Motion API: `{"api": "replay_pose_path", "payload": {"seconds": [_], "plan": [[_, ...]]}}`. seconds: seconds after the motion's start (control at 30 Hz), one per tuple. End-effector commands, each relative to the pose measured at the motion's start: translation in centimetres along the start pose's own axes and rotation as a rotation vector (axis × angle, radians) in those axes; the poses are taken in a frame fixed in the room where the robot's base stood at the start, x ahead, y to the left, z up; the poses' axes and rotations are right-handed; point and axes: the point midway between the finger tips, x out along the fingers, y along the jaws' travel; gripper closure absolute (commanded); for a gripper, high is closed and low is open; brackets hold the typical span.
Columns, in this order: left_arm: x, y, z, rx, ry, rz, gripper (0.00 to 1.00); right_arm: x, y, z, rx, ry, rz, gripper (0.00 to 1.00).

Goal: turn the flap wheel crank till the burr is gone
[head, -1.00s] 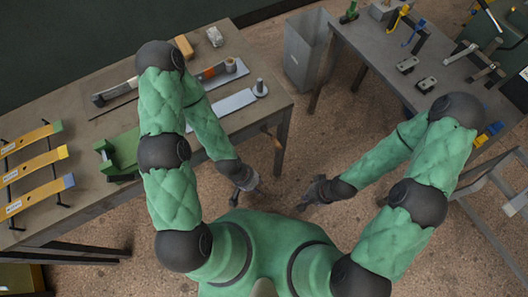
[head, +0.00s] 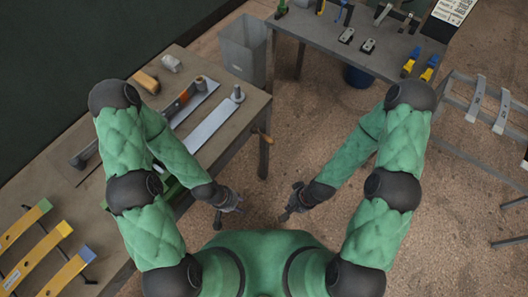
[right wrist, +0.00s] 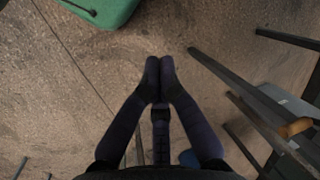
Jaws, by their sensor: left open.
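I cannot make out a flap wheel, its crank or a burr in either view. My left gripper (head: 229,204) hangs in front of my body, open and empty, to the right of the left bench's edge. My right gripper (head: 291,207) is over bare floor, a short way right of the left one. The right wrist view shows its two fingers (right wrist: 159,70) together at the tips, with nothing between them.
The left bench (head: 222,150) carries leaf springs (head: 40,257), flat bars (head: 205,122) and blocks. A grey bin (head: 243,48) stands behind it. A grey table (head: 330,37) with small fixtures stands at the back. A metal rack (head: 473,99) is on the right. Open floor lies between.

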Motion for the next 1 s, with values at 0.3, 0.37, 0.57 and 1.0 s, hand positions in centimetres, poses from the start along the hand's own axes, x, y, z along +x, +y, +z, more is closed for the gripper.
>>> {"api": "replay_pose_path", "payload": {"seconds": [0.3,0.37,0.57,1.0], "plan": [[0.6,-0.2,0.0,0.001,0.000,0.000,0.60,1.4,1.6,3.0,0.298,-0.148,0.051,1.00],[0.7,-0.2,0.0,0.001,0.000,0.000,0.60,1.6,1.8,3.8,0.377,-0.188,0.062,1.00],[1.3,-0.4,-0.1,0.001,0.000,0.000,0.60,2.4,1.4,7.0,0.723,-0.356,0.096,1.00],[3.4,-1.2,-0.1,0.001,0.000,0.000,0.60,2.6,-9.5,7.0,2.012,-1.074,-0.016,1.00]]}}
